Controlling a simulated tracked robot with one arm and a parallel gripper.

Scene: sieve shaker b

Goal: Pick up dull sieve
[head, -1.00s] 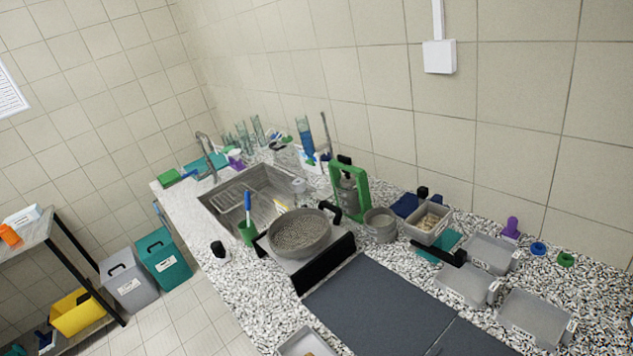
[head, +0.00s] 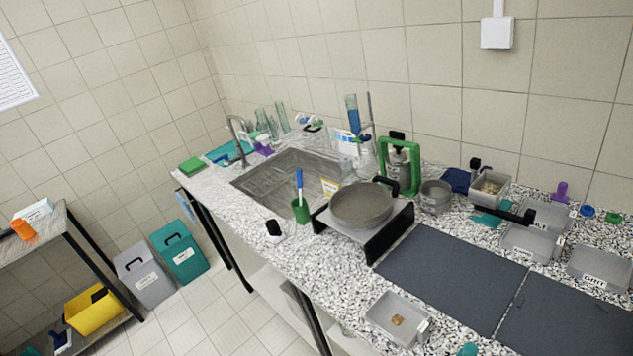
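A wide, round, dull grey sieve (head: 362,207) sits on a low stand with black side plates (head: 390,235), on the speckled counter right of the sink. Its inside looks grey and fairly even, and a black handle shows at its back right. A smaller round grey metal vessel (head: 436,197) stands to its right; I cannot tell if it is a sieve too. A green-framed device (head: 400,167) holding a metal cylinder stands behind them. My gripper is not in view.
A green cup with a blue-handled tool (head: 300,210) stands left of the sieve. Dark mats (head: 450,275) lie to the right. A grey tray (head: 398,316) with a small brown piece is in front. Several grey trays (head: 530,243) stand at the right.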

